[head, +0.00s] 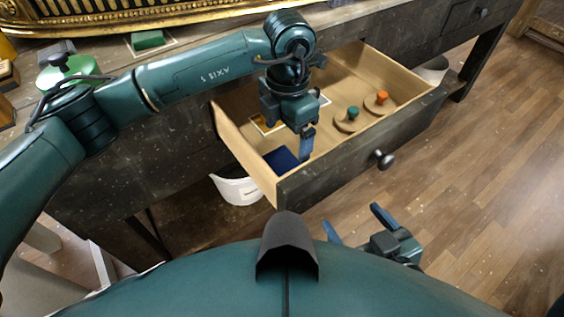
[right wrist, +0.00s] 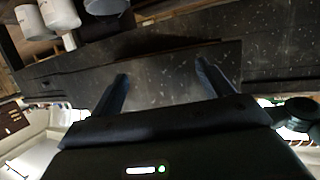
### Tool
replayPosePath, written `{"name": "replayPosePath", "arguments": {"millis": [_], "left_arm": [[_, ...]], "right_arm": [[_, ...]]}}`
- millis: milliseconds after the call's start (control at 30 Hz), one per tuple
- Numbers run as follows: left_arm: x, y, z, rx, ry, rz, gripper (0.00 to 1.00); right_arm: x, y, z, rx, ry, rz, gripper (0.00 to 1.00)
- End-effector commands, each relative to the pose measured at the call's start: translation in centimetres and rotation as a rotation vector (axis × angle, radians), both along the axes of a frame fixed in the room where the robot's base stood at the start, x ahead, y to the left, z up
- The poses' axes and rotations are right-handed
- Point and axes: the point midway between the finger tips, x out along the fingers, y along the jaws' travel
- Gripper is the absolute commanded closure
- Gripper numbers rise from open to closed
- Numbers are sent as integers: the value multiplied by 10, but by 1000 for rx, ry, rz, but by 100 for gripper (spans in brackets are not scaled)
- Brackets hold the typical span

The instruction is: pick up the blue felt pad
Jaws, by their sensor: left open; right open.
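The blue felt pad (head: 280,160) lies dark blue in the front left corner of the open drawer (head: 332,172) in the head view. My right gripper (head: 352,221) is open and empty in front of the drawer, low in the head view. Its two fingers also show in the right wrist view (right wrist: 161,74), facing a dark speckled surface.
The drawer also holds a green-knobbed disc (head: 349,119), an orange-knobbed disc (head: 378,101) and a yellow item (head: 266,122) partly behind my left gripper. A green block (head: 147,40) is on the console top. A white bin (head: 238,188) stands below. Floor at right is clear.

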Motion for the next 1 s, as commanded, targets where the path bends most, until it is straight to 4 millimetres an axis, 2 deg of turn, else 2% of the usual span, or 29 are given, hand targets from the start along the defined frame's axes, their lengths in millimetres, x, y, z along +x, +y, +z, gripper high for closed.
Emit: {"name": "replayPosePath", "arguments": {"millis": [133, 400, 633, 1000], "left_arm": [[-3, -1, -12, 0, 3, -1, 11], [-7, -4, -50, 0, 3, -1, 11], [-7, -4, -52, -1, 1, -1, 11], [-7, -4, -51, -1, 1, -1, 40]], "right_arm": [[0, 0, -3, -3, 1, 2, 21], [1, 3, -10, -17, 5, 12, 21], [1, 5, -9, -15, 4, 18, 21], [1, 4, -9, -19, 4, 19, 21]]}}
